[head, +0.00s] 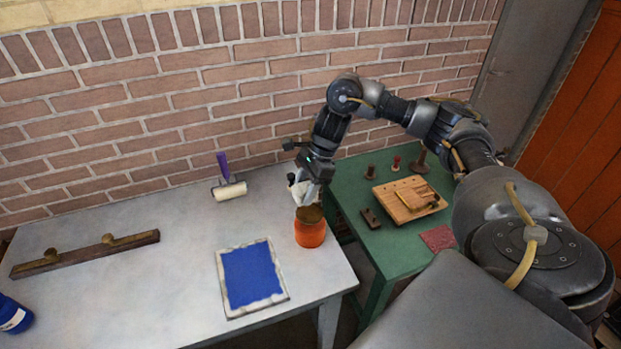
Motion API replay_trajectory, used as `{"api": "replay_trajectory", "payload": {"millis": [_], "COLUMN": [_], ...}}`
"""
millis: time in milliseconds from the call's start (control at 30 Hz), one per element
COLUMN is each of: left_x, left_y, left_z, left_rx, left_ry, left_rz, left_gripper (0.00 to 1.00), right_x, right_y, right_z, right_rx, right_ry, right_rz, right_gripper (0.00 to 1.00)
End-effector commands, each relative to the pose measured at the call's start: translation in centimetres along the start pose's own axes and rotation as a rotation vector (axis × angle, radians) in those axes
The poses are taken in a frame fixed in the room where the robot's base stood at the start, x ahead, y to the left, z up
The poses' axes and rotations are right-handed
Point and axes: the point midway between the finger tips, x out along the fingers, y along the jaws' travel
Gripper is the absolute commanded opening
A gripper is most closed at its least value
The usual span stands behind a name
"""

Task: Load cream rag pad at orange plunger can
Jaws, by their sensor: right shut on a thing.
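The orange plunger can (310,232) stands upright near the right edge of the grey table, with a brownish top. My right gripper (306,195) is directly above the can, pointing down. It is shut on a pale, whitish-cream thing, which looks like the cream rag pad (303,192). The pad is at or just above the can's top; I cannot tell whether it touches. My fingers partly hide the pad. My left gripper is not in view.
A framed blue panel (252,276) lies left of the can. A purple-handled roller (228,180) lies behind. A long wooden bar (85,254) and a blue can (12,315) are at left. The green table (385,245) at right holds a wooden board (408,202) and several small items.

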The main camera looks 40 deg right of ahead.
Motion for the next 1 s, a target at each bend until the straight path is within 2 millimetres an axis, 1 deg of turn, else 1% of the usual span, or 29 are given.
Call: {"api": "replay_trajectory", "payload": {"millis": [33, 100, 267, 433, 567, 900, 1000], "left_x": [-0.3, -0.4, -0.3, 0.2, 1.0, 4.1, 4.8], "left_y": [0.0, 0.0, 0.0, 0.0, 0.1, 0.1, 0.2], "left_z": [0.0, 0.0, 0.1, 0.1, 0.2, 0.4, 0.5], "left_rx": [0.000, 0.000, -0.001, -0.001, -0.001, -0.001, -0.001], "left_ry": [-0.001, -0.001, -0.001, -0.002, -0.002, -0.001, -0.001], "left_rz": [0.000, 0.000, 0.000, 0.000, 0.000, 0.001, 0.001], "left_gripper": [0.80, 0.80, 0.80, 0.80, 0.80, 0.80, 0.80], "right_x": [-0.4, -0.7, -0.8, -0.3, 0.6, 3.8, 4.5], "right_y": [-0.1, -0.2, -0.3, -0.3, -0.3, -0.3, -0.3], "right_z": [-0.8, -1.4, -1.7, -1.8, -2.2, -3.5, -3.7], "right_rx": [0.028, 0.049, 0.059, 0.057, 0.057, 0.056, 0.056], "right_ry": [-0.001, -0.001, -0.003, -0.003, -0.003, -0.004, -0.004], "right_rz": [-0.009, -0.020, -0.027, -0.026, -0.026, -0.025, -0.025], "right_gripper": [0.29, 0.29, 0.29, 0.29, 0.29, 0.29, 0.29]}}
